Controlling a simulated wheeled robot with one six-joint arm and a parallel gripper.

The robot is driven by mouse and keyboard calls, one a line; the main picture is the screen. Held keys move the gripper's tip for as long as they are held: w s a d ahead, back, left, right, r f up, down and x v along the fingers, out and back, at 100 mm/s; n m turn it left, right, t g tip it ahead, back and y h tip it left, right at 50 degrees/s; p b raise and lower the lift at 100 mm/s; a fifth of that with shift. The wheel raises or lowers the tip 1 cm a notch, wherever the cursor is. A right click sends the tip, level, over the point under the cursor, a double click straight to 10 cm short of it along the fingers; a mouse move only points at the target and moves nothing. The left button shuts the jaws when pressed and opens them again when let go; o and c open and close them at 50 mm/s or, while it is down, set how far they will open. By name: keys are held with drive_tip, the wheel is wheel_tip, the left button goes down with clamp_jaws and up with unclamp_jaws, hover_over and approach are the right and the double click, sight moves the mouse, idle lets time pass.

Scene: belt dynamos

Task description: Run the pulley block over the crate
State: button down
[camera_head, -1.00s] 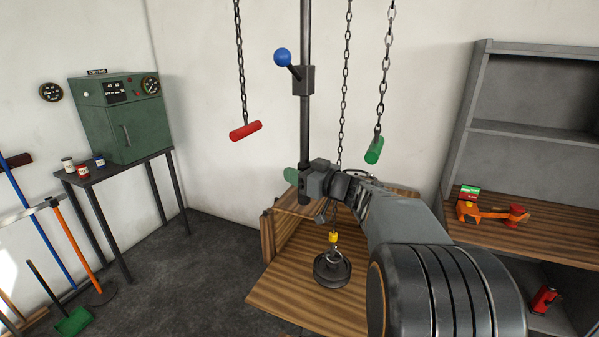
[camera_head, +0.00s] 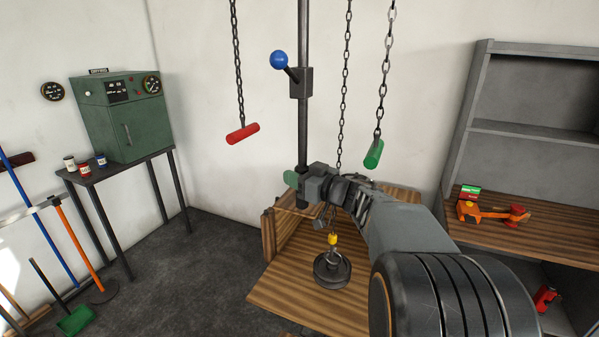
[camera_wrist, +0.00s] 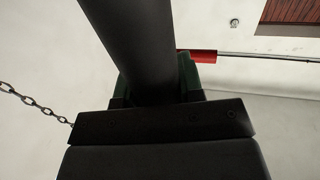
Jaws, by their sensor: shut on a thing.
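The pole carries a blue-knobbed lever (camera_head: 278,60). In the wrist view the pole (camera_wrist: 130,45) rises out of the jaws (camera_wrist: 160,108). A chain (camera_head: 344,90) runs down behind my arm, in line with a yellow hook piece (camera_head: 333,239) above a dark round weight with a ring (camera_head: 332,272). I take these for the pulley block and its load. They show over the wooden crate (camera_head: 275,290); whether the weight hangs or rests is unclear.
A red handle (camera_head: 243,133) and a green handle (camera_head: 373,154) hang on chains beside the pole. A green cabinet (camera_head: 125,120) on a table stands left. A grey shelf unit (camera_head: 535,130) with an orange tool (camera_head: 470,211) stands right. Dark floor (camera_head: 190,285) is clear between.

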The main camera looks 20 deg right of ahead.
drive_tip(key=c, duration=0.8)
unclamp_jaws()
drive_tip(key=shift+d, duration=0.1)
drive_tip(key=shift+o, duration=0.2)
drive_tip(key=b+v, duration=0.2)
drive_tip(key=v, duration=1.1)
drive_tip(key=shift+s+b, duration=0.3)
drive_tip(key=shift+d, duration=0.1)
